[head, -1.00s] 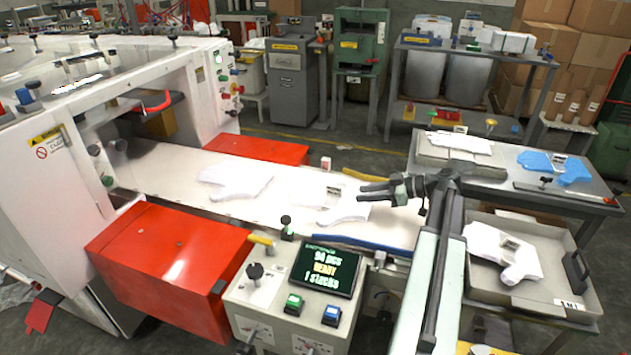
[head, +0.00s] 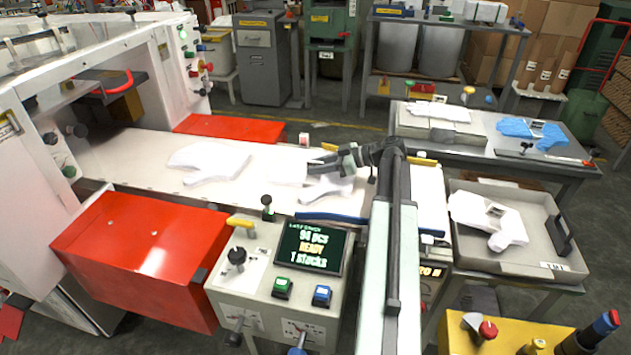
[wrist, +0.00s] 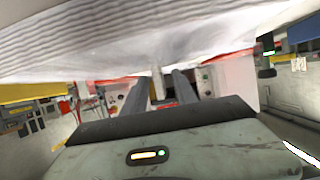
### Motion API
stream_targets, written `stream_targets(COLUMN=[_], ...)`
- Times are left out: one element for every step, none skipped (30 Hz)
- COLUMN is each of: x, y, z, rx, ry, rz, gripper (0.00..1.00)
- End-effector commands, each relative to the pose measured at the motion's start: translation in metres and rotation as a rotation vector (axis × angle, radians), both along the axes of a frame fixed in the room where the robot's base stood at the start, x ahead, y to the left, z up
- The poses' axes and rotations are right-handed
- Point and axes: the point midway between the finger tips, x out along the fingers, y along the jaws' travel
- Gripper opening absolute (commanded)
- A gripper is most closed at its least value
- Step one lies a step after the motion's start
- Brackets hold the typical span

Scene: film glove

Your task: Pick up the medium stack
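A white glove-shaped stack (head: 328,187) lies on the long white conveyor bed, just below my gripper in the head view. Another white stack (head: 205,160) lies farther left on the same bed. A third white stack (head: 485,217) with a label lies in the grey tray (head: 553,262) at right. No visible marking tells which is the medium one. My gripper (head: 318,155) is at the far edge of the nearer bed stack, its fingers apart. In the wrist view a white layered surface (wrist: 150,45) fills the top, close to the fingers (wrist: 160,82); contact is unclear.
A control box with a screen (head: 311,248) reads 94 pcs, READY, 1 stacks. A red cover (head: 145,255) stands left of it. White stacks (head: 440,112) and blue gloves (head: 530,130) lie on the back-right table. A yellow panel (head: 460,333) is at front right.

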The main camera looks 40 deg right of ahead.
Motion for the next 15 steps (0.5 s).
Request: stream_targets(x=[0.0023, 0.0029, 0.0028, 0.0026, 0.0025, 0.0024, 0.0024, 0.0023, 0.0023, 0.0023, 0.0022, 0.0022, 0.0022, 0.0022, 0.0021], y=[0.0024, 0.0028, 0.0026, 0.0025, 0.0023, 0.0021, 0.0021, 0.0021, 0.002, 0.002, 0.0019, 0.0019, 0.0018, 0.0018, 0.0017], z=[-0.0027, -0.0023, -0.0015, -0.001, -0.001, -0.0009, -0.0009, -0.0009, -0.0008, -0.0008, -0.0008, -0.0009, -0.0008, -0.0008, -0.0007], rx=[0.0, 0.0, 0.0, 0.0, 0.0, 0.0, 0.0, 0.0, 0.0, 0.0, 0.0, 0.0, 0.0, 0.0, -0.001], ry=[0.0, 0.0, 0.0, 0.0, 0.0, 0.0, 0.0, 0.0, 0.0, 0.0, 0.0, 0.0, 0.0, 0.0, -0.001], rz=[0.0, 0.0, -0.001, -0.001, -0.001, -0.001, -0.001, -0.001, -0.001, -0.001, -0.001, -0.001, -0.001, -0.001, -0.002], gripper=[0.34, 0.34, 0.34, 0.34, 0.34, 0.34, 0.28, 0.2, 0.09, 0.0, 0.0, 0.0, 0.0, 0.0, 0.0])
